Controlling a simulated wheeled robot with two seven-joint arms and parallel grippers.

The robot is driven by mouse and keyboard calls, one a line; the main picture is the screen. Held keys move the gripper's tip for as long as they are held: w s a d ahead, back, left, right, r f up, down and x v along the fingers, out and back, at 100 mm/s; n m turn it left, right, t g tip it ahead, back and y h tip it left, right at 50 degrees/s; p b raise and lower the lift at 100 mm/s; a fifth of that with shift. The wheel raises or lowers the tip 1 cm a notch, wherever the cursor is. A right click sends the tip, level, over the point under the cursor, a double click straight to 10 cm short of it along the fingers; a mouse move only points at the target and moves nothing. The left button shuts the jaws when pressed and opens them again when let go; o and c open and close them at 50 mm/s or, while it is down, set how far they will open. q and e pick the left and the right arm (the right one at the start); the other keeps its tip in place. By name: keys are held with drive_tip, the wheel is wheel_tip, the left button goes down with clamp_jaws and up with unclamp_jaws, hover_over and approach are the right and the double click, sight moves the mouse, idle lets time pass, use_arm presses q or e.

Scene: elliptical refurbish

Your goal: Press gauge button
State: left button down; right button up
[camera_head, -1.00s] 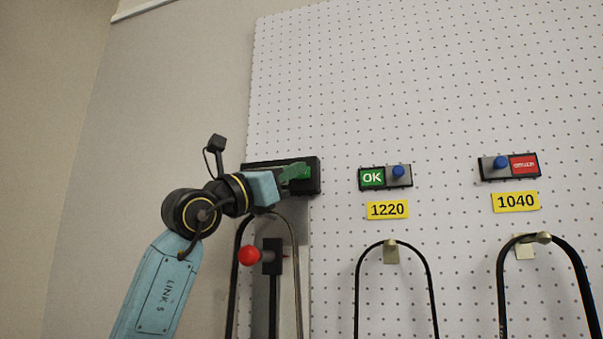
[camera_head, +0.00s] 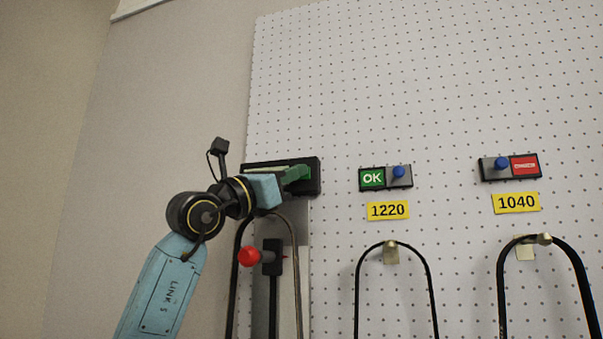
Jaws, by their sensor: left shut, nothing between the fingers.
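My left gripper (camera_head: 297,174) has green fingers and is shut, with nothing between them. Its fingertips are in front of a black-framed gauge box (camera_head: 312,188) on the pegboard's left edge. The gripper and wrist hide much of the box, and no button on it can be made out. I cannot tell whether the fingertips touch it. A red ball knob (camera_head: 249,256) on a dark mount sits below the box. My right gripper is not in view.
A switch box with a green OK panel (camera_head: 372,178) and blue knob sits above the yellow 1220 label (camera_head: 388,210). Another with a red panel (camera_head: 525,165) sits above the 1040 label (camera_head: 516,202). Black loops hang below on the white pegboard (camera_head: 430,80).

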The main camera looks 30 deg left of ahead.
use_arm(q)
drive_tip(key=shift+w, duration=0.15)
drive_tip(key=shift+s+d+b, duration=0.1)
drive_tip(key=shift+s+b, duration=0.2)
drive_tip(key=shift+s, duration=0.35)
drive_tip(key=s+d+b, duration=0.1)
drive_tip(key=s+b, duration=0.1)
drive_tip(key=s, duration=0.4)
drive_tip(key=shift+d+b, duration=0.2)
drive_tip(key=shift+b, duration=0.15)
